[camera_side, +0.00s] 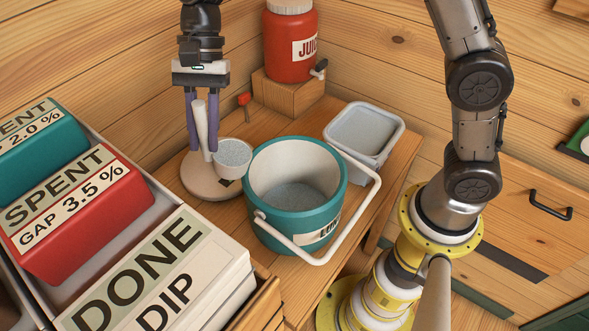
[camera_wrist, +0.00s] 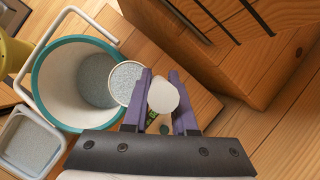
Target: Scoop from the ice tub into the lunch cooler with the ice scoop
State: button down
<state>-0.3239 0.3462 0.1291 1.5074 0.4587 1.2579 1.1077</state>
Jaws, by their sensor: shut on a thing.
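My gripper (camera_side: 202,148) is shut on the upright white handle (camera_side: 200,122) of the ice scoop. The scoop's round cup (camera_side: 234,158) is full of pale grey ice and looks level. It is just left of the lunch cooler (camera_side: 276,229), a teal bucket with a white lining and swung-down white handle. Ice lies on the cooler's bottom. In the wrist view the scoop cup (camera_wrist: 125,83) overlaps the cooler's right rim; I cannot tell its height above it. The ice tub (camera_side: 384,151), a pale square container of ice, stands behind right of the cooler; it shows in the wrist view (camera_wrist: 55,150).
A cream round disc (camera_side: 196,180) lies below the scoop. A red juice jug (camera_side: 290,60) stands on a wooden block (camera_side: 285,98) at the back, a small red-topped item (camera_side: 244,100) near it. Red and teal boxes and a DONE bin (camera_side: 150,270) fill the left.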

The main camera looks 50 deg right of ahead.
jog(key=shift+s+d+r+t+y, duration=0.35)
jog(key=shift+s+d+t+y, duration=0.05)
jog(key=shift+s+d, duration=0.15)
jog(key=shift+s+d+r, duration=0.1)
jog(key=shift+d, duration=0.05)
jog(key=shift+s+d+f+n+t+y, duration=0.3)
jog(key=shift+s+d+t+y, duration=0.3)
jog(key=shift+s+d, duration=0.35)
jog(key=shift+s+d+f+n+t+y, duration=0.2)
jog(key=shift+s+d+f+t+y, duration=0.25)
jog(key=shift+s+d+y, duration=0.4)
dwell(0.7)
jog(key=shift+s+d+r+t+y, duration=0.35)
jog(key=shift+s+d+t+y, duration=0.2)
jog(key=shift+s+d, duration=0.2)
dwell(0.6)
jog(key=shift+s+d+f+n+t+y, duration=0.4)
jog(key=shift+s+d+f+t+y, duration=0.1)
jog(key=shift+f+y, duration=0.1)
dwell(0.8)
jog(key=shift+s+d+n+t+y, duration=0.3)
jog(key=shift+s+d+t+y, duration=0.4)
jog(key=shift+y, duration=0.2)
dwell(1.2)
